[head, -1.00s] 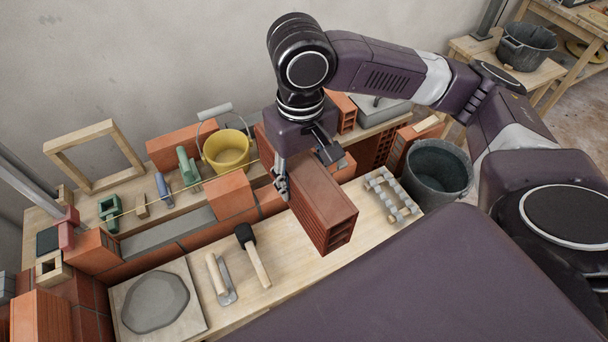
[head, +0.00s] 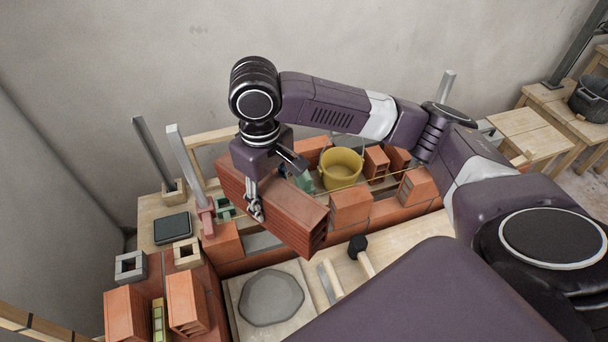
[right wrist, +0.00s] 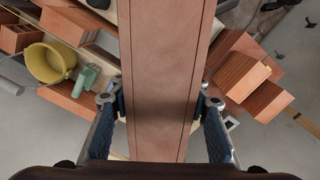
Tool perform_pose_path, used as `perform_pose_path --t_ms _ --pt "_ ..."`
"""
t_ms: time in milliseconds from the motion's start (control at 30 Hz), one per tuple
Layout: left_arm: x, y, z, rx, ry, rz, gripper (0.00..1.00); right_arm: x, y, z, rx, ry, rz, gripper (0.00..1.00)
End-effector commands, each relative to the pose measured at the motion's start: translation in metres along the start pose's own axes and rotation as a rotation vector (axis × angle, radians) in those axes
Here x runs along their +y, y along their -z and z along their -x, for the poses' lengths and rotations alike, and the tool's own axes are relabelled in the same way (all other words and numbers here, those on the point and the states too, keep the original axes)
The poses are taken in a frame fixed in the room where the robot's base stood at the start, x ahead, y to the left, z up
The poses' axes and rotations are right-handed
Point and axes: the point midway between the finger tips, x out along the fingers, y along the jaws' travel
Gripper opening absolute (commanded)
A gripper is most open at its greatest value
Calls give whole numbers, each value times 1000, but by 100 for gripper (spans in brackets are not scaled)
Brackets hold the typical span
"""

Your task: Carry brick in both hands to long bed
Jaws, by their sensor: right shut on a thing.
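A long red hollow brick (head: 290,214) hangs in my right gripper (head: 277,188), level and above the low brick wall. The fingers press on its two long sides. In the right wrist view the brick (right wrist: 165,50) runs up the middle between the fingers of the right gripper (right wrist: 160,102). A grey mortar bed (head: 262,241) lies on the wall between a brick at its left and a brick (head: 350,204) at its right. The held brick hides part of this bed. My left gripper is not in view.
A yellow bucket (head: 341,170) and a green tool (head: 303,181) stand behind the wall. A mortar board (head: 270,297), a trowel (head: 330,281) and a black-headed hammer (head: 358,246) lie in front. Two upright metal posts (head: 186,165) rise at the left. Loose bricks (head: 130,312) fill the front left.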

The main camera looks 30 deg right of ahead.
Motion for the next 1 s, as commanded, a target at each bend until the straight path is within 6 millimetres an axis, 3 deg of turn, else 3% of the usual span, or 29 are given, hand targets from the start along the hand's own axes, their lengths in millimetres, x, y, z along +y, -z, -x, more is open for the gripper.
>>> perform_pose_path --t_ms 33,167,500,700,1000 --pt "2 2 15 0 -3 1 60 3 10 8 -1 2 41 0" --pt "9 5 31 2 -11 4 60 12 31 4 -2 1 166 0" --pt "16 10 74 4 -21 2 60 44 67 -18 -2 2 494 0" --pt "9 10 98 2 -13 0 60 66 74 -38 -1 2 694 0" --pt "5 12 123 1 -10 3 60 92 68 -69 1 0 942 0"
